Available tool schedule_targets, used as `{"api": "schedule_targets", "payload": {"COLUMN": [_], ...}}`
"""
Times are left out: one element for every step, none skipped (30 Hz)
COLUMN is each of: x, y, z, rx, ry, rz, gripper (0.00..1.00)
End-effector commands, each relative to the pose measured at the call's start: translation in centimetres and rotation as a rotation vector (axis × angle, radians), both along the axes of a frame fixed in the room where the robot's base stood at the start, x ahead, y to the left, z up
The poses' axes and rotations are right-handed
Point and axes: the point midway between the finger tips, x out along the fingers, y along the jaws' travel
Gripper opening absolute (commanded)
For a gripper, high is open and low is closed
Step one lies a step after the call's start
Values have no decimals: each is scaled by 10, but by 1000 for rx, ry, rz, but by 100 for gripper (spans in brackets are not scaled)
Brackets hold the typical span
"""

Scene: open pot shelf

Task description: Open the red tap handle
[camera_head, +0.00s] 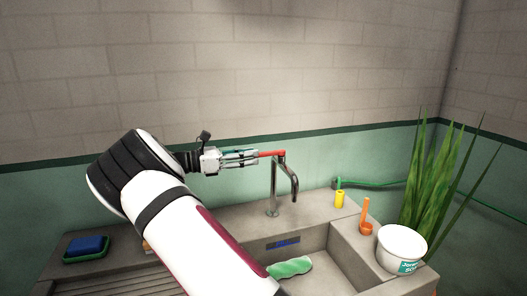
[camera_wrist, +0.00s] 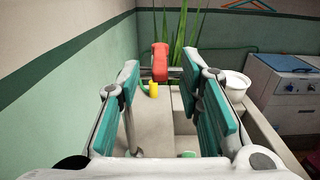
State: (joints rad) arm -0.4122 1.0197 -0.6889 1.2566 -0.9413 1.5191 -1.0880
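The red tap handle (camera_head: 270,153) sticks out to the left from the top of the grey metal tap (camera_head: 274,188), which stands at the back of the sink. My gripper (camera_head: 249,157) is at the handle's left end, level with it. In the wrist view the red handle (camera_wrist: 160,63) shows ahead, between and just beyond the teal-padded fingertips of my gripper (camera_wrist: 162,85). The fingers are spread wide with clear space between them. I cannot tell whether either finger touches the handle.
A blue sponge (camera_head: 86,245) lies left. The tiled wall is close behind.

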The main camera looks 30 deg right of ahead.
Motion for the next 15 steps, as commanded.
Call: {"api": "schedule_targets", "payload": {"x": [-4, -5, -7, -8, -9, -10, -11, -12, -12, -13, -13, -14, -14, -14, -14], "y": [-10, -15, -21, -25, -29, -33, -36, -39, -42, -43, -45, -46, -47, -47, -48], "z": [1, 1, 1, 1, 1, 1, 1, 1, 0, 0, 0, 0, 0, 0, 0], "rx": [0, 0, 1, 0, 1, 0, 0, 0, 1, 1, 1, 1, 1, 1, 1], "ry": [1, 1, 2, 1, 1, 0, 0, 0, 0, 0, 0, 0, 0, 0, 0], "rz": [-3, -2, -3, -2, -1, -2, -2, -2, -1, -1, -1, -1, -1, -1, 0], "gripper": [33, 33, 33, 33, 33, 33, 33, 33, 33, 33, 33, 33, 33, 33, 33]}}
